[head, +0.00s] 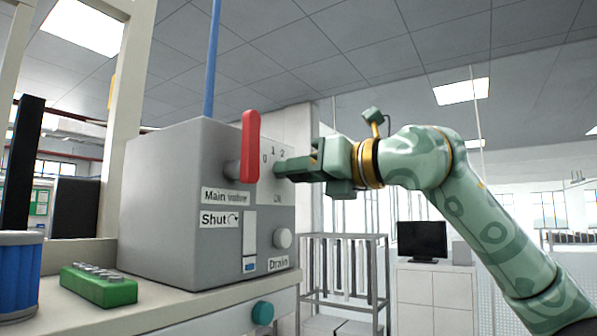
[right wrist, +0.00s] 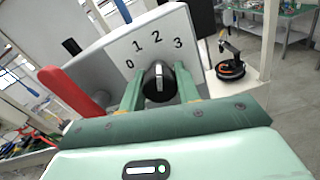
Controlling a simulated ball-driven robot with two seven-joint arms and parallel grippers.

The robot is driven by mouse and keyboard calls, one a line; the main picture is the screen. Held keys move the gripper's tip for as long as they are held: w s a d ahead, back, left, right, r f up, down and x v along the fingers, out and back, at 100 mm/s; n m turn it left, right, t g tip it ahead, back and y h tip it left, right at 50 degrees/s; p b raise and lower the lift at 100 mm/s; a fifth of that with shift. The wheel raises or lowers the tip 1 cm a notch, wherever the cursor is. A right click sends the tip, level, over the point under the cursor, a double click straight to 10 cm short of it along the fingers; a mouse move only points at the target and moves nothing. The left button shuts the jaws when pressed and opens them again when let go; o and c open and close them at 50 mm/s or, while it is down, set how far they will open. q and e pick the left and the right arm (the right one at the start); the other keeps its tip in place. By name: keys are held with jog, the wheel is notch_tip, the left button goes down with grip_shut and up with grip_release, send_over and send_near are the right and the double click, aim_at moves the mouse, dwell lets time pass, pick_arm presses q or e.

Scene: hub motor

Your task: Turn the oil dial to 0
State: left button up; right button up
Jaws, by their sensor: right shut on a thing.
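The oil dial (right wrist: 158,84) is a black round knob with a white line, on a pale plate (right wrist: 118,48) numbered 0 to 3. In the right wrist view the white line points up, roughly toward the 2. My right gripper (right wrist: 160,92) is shut on the dial, one finger on each side of it. In the head view the right gripper (head: 282,168) reaches the grey box's (head: 160,200) front from the right and hides most of the dial. My left gripper is not in view.
A red lever (head: 250,146), labelled Main valve, stands upright just left of the dial. A green block (head: 99,286) and a blue cylinder (head: 18,275) stand on the bench at left. A metal rack (head: 343,270) stands behind.

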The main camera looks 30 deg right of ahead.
jog(key=n+p, duration=0.1)
jog(key=n, duration=0.3)
jog(key=n+p, duration=0.1)
jog(key=n, duration=0.2)
jog(key=shift+r+n, duration=0.1)
jog(key=shift+n, duration=0.2)
jog(key=n+p, duration=0.2)
jog(key=n, duration=0.2)
jog(key=shift+n, duration=0.3)
jog(key=shift+n+p, duration=0.7)
jog(key=shift+n, duration=1.2)
jog(key=o, duration=1)
